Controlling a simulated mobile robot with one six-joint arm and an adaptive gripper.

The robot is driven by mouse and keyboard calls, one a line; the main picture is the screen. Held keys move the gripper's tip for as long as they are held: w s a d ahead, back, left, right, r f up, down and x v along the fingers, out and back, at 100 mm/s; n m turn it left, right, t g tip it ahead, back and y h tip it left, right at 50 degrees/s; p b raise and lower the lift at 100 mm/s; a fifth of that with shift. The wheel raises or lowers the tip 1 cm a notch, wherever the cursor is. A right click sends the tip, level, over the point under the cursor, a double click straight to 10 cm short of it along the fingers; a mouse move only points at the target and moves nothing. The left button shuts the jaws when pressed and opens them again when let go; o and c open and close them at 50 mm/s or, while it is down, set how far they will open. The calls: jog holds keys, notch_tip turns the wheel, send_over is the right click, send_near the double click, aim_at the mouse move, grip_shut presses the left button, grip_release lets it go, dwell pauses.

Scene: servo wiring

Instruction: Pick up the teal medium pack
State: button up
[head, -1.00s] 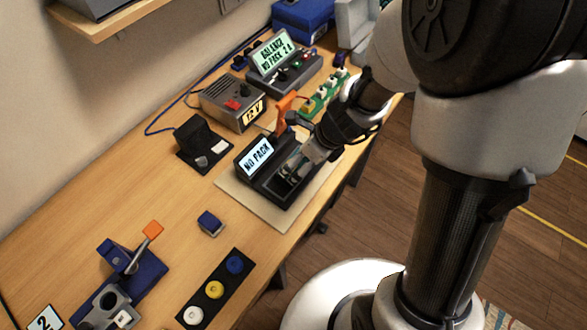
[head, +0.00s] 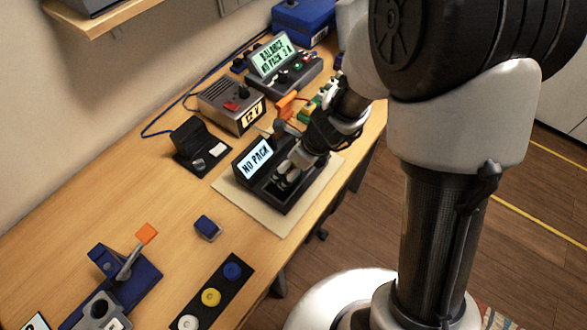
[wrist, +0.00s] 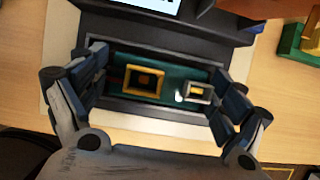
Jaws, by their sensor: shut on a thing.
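The teal medium pack (wrist: 174,80) lies in the recess of a dark tester (wrist: 128,52) in the wrist view. A yellow square frame and a small grey connector show on its top. My gripper (wrist: 160,94) has one finger at each end of the pack and is shut on it. In the head view my gripper (head: 287,176) reaches down into the tester (head: 262,188), whose screen reads NO PACK. The pack is hidden there by the fingers.
The tester stands on a pale mat (head: 284,222). A 12 V box (head: 230,104), a black stand (head: 197,147) and a balance unit (head: 284,68) are behind it. A small blue block (head: 207,228) and a button strip (head: 211,297) are in front. A green-and-yellow rack (wrist: 301,42) is close at right.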

jog(key=c, duration=0.6)
